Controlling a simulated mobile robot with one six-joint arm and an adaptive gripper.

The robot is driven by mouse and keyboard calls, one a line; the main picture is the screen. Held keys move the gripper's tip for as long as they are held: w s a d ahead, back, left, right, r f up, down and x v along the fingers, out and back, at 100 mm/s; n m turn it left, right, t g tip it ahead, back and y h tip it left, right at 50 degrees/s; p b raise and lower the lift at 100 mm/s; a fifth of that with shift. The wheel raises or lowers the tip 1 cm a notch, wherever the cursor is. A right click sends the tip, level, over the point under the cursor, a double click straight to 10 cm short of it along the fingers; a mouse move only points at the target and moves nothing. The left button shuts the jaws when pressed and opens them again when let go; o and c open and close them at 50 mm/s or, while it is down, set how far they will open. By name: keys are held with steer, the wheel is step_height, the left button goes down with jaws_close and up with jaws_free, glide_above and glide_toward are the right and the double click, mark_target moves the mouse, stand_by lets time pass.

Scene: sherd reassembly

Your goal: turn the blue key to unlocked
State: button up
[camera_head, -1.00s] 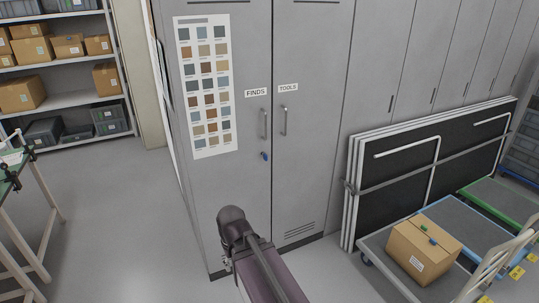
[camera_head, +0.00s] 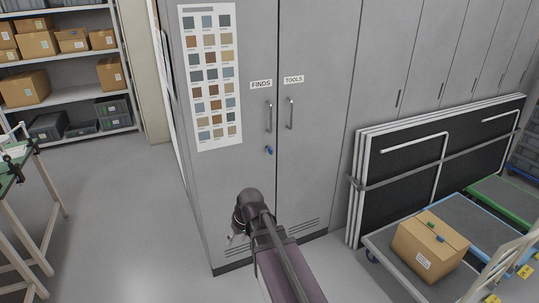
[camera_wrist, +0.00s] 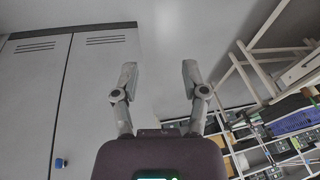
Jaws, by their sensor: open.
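The blue key (camera_head: 269,150) sits in the lock below the handle of the grey FINDS door (camera_head: 235,180). It also shows at the lower left of the wrist view (camera_wrist: 60,163), where the cabinet appears upside down. The key is too small to tell which way it is turned. My gripper (camera_wrist: 159,67) is open, its two fingers wide apart with nothing between them. In the head view my gripper (camera_head: 238,238) is partly hidden by my wrist, in front of the cabinet, lower than the key and to its left, and apart from it.
The TOOLS door (camera_head: 315,150) is shut to the right. A green-topped table (camera_head: 12,172) stands left; floor (camera_head: 125,200) between is clear.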

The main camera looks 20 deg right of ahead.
steer(key=w+d+f+n+t+y+b, duration=0.25)
steer(key=w+t+b, duration=0.2)
steer(key=w, duration=0.85)
steer(key=m+t+h+b, duration=0.4)
steer(key=t+h+b, duration=0.1)
steer(key=t+b, duration=0.65)
glide_toward(272, 150)
steer(key=s, duration=0.2)
steer(key=shift+s+d+y, duration=0.15)
steer(key=shift+y, duration=0.1)
steer(key=w, duration=1.3)
steer(key=shift+w+a, duration=0.25)
steer(key=shift+w, duration=0.15)
jaws_close()
